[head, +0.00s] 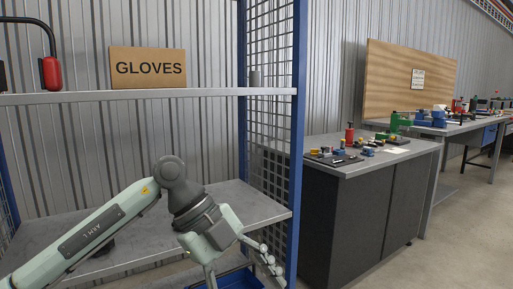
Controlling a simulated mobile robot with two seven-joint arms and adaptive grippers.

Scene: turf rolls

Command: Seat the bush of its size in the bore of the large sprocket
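I cannot make out a large sprocket or a bush in the head view. Small parts lie on and around a dark tray (322,158) on the grey bench (392,157), too small to identify. My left gripper (246,283) is low in the picture, in front of the lower shelf, its fingers spread apart with nothing visible between them. Its fingertips are near the bottom edge. My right gripper is not in view.
A shelf unit with a blue post (298,130) and mesh side stands between my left arm and the bench. A GLOVES box (148,68) is on its upper shelf (60,99). A blue bin (235,279) is below. Open floor (455,225) lies right of the bench.

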